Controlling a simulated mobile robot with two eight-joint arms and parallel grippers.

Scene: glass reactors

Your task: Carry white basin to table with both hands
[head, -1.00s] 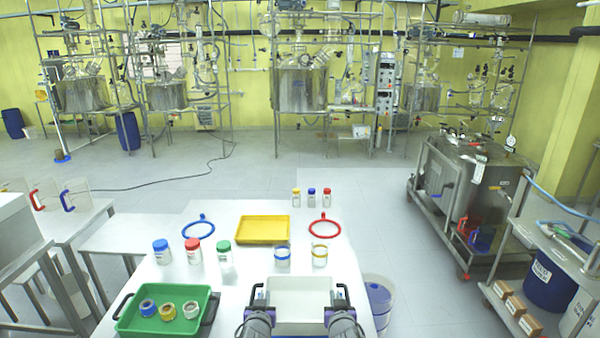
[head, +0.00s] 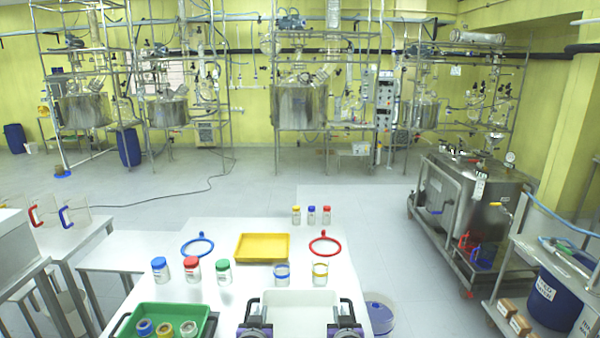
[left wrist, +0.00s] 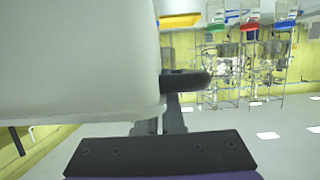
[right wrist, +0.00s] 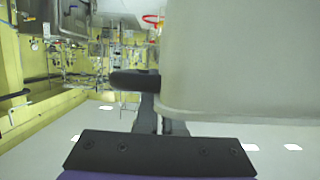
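The white basin (head: 300,300) is at the bottom centre of the head view, level, between my two grippers. My left gripper (head: 256,318) is at its left side, and my right gripper (head: 346,318) is at its right side. In the left wrist view the fingers meet a black handle (left wrist: 185,82) on the basin wall (left wrist: 75,60). The right wrist view shows the same at the other black handle (right wrist: 135,82), beside the basin wall (right wrist: 240,60). Both grippers look shut on these handles. The white table (head: 235,300) lies around the basin; I cannot tell whether they touch.
A yellow tray (head: 262,247), several jars and a green tray (head: 185,312) with rings stand on the table. Blue (head: 198,246) and red (head: 325,245) hoops lie at the back. A bucket (head: 379,312) stands to the right. A steel tank cart (head: 470,210) is further right.

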